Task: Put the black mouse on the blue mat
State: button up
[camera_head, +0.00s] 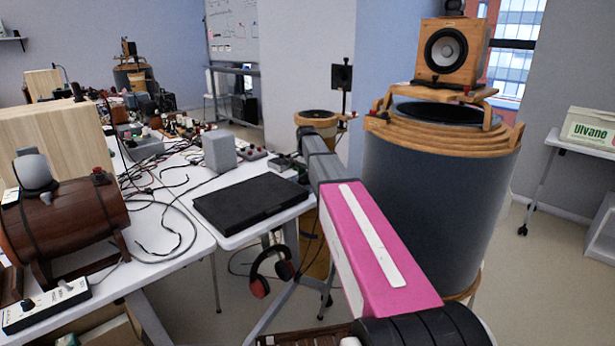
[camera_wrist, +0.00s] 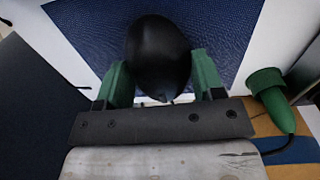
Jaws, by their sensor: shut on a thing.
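The black mouse (camera_wrist: 158,50) is a smooth, rounded dark shape in the wrist view. My gripper (camera_wrist: 162,75) has a green finger on each side of it and is shut on it. The blue mat (camera_wrist: 82,32) is a dark blue textured sheet behind and below the mouse, reaching the top edge of the picture. I cannot tell whether the mouse touches the mat. In the head view my arm reaches away from me, and I cannot make out the gripper, the mouse or the mat there.
A flat black case (camera_head: 250,205) lies at the right end of the white table (camera_head: 185,245), which is cluttered with cables and devices. A large grey drum (camera_head: 430,190) stands right of my arm. A green object (camera_wrist: 266,88) with a cable is right of my gripper.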

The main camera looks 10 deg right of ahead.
aim_at(307, 173)
jog(key=shift+f, duration=0.15)
jog(key=o, duration=1.4)
jog(key=r, duration=1.2)
jog(key=shift+w+a+r, duration=0.15)
jog(key=shift+w+r, duration=0.05)
